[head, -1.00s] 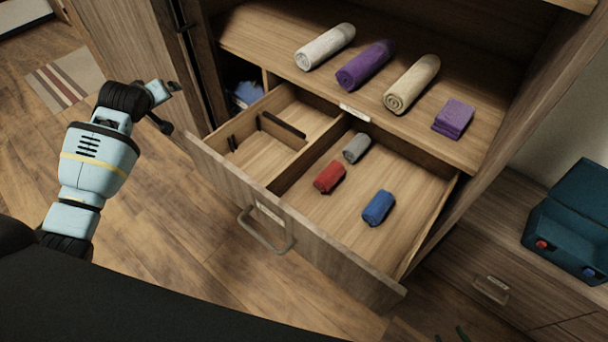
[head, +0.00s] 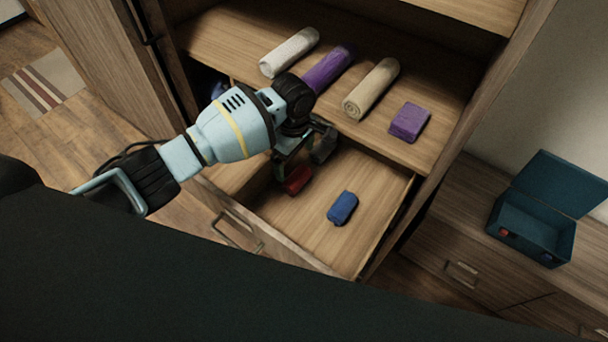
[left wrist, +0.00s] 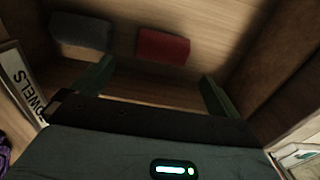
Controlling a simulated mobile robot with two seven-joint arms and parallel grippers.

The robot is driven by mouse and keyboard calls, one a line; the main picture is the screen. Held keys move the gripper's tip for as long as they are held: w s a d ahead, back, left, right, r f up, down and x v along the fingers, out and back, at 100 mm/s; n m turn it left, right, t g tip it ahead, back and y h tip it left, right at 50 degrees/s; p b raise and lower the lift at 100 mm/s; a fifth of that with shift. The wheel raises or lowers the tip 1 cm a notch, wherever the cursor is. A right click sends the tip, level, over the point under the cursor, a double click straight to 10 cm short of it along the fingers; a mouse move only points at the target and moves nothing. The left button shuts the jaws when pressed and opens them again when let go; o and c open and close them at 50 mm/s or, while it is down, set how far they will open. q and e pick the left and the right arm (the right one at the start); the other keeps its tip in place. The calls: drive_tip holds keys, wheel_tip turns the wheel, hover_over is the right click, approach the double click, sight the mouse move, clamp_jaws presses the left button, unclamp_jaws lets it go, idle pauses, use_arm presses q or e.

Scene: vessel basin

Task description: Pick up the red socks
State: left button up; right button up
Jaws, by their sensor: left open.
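The red socks (head: 297,181) lie as a small roll in the open drawer, partly hidden behind my left gripper in the head view. My left gripper (head: 301,158) is open and empty, reaching down over the drawer close to the red socks. In the left wrist view the red socks (left wrist: 163,46) lie beyond the two spread fingers (left wrist: 156,88), within the span between them and apart from them. My right gripper is not in view.
Grey socks (left wrist: 80,32) lie beside the red ones. Blue socks (head: 342,208) lie farther right in the drawer. Rolled towels (head: 371,89) and a folded purple cloth (head: 410,122) sit on the shelf above. A teal box (head: 533,222) stands open at right.

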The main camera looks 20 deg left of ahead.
sight(296, 174)
use_arm(q)
drive_tip(key=shift+s+a+f, duration=0.1)
drive_tip(key=shift+f, duration=0.15)
drive_tip(key=shift+f+b, duration=0.3)
drive_tip(key=shift+f, duration=0.6)
drive_tip(key=shift+s+f+b, duration=0.1)
drive_tip(key=shift+f+b, duration=0.45)
drive_tip(key=shift+f, duration=2.25)
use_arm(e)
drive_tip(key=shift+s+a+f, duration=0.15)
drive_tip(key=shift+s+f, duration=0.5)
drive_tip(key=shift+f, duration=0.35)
use_arm(q)
drive_tip(key=c, duration=1)
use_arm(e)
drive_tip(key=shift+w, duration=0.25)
